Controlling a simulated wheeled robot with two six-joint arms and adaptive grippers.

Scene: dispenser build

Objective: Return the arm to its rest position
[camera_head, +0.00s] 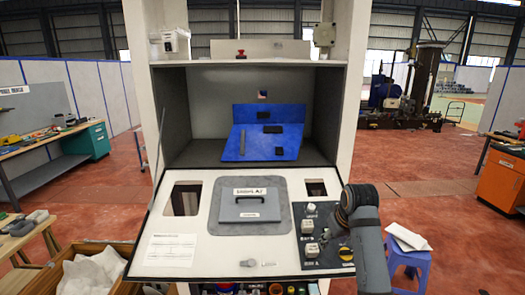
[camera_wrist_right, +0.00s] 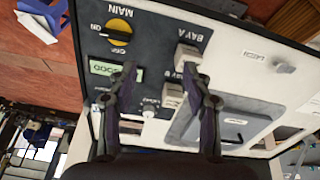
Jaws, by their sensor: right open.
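My right arm (camera_head: 368,235) comes up from the lower right in the head view, in front of the right edge of the white console. Its gripper fingers cannot be made out there. In the right wrist view my right gripper (camera_wrist_right: 160,80) shows two dark fingers spread apart with nothing between them. They are over the dark control panel (camera_wrist_right: 150,55), which appears upside down. The panel carries a yellow MAIN knob (camera_wrist_right: 118,30), a green display (camera_wrist_right: 103,68) and white bay switches (camera_wrist_right: 188,57). My left gripper is in neither view.
The white console (camera_head: 165,220) has a grey lid (camera_head: 250,207) with a handle and two square openings. A blue fixture (camera_head: 285,150) with dark parts stands in the bay behind. A blue stool (camera_head: 408,262) and an orange cabinet (camera_head: 500,180) stand at the right.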

